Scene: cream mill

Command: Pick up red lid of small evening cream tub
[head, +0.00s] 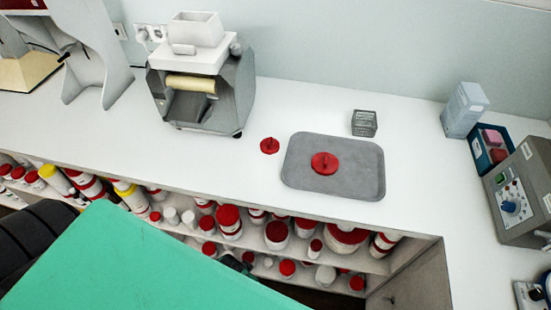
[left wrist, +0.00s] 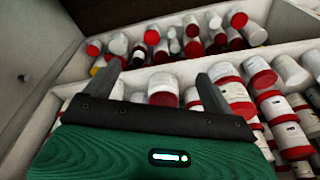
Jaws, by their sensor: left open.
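A small red lid with a raised knob (head: 269,145) lies on the white counter, just left of the grey tray. A larger red lid with a knob (head: 324,163) lies on the tray (head: 360,181). No label shows which lid belongs to the small evening cream tub. My left gripper (left wrist: 160,70) is open and empty in the left wrist view, its two grey fingers apart in front of the shelves of tubs. It is well away from both lids. In the head view I cannot clearly make out its fingers. My right gripper is not in view.
Shelves below the counter hold many white tubs with red lids (head: 228,216). A grey mill (head: 228,98) stands at the back. A small grey box (head: 364,123) is behind the tray; a control box (head: 520,195) stands right. The counter left of the small lid is clear.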

